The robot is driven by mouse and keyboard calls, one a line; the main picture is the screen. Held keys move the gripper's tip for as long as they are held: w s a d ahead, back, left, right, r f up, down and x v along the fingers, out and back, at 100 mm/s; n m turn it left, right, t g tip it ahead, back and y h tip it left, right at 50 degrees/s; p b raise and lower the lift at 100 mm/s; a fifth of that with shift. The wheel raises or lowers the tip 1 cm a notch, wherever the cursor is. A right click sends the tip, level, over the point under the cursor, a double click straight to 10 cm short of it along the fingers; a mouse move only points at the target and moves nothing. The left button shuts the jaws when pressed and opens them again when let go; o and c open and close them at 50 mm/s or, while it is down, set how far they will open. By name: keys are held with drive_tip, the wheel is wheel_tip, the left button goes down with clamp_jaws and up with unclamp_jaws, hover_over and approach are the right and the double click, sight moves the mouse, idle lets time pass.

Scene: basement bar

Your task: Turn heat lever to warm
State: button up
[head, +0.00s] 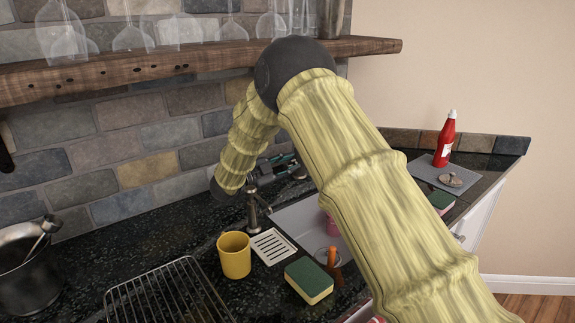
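The dark metal faucet (254,208) stands at the back edge of the white sink (298,222). A thin arm-like part sticks out from the faucet to the right; I cannot tell whether it is the heat lever or the spout. My yellow-sleeved arm reaches across the view from the lower right, bends at a dark elbow and comes down behind the faucet. My gripper (280,165) is a small dark and teal shape just behind and right of the faucet top, partly hidden by my arm. Its fingers are too small to read, and contact cannot be told.
A yellow mug (234,255), a white slotted tray (272,246) and a sponge (309,281) stand in front of the faucet. A wire rack (165,293) and a pot (28,275) are left. A red bottle (446,140) stands right. A glass-lined wooden shelf (150,68) hangs above.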

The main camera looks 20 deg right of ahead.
drive_tip(key=shift+s+r, duration=0.15)
drive_tip(key=v, duration=1.1)
drive_tip(key=shift+a, duration=0.45)
drive_tip(key=shift+c, duration=0.2)
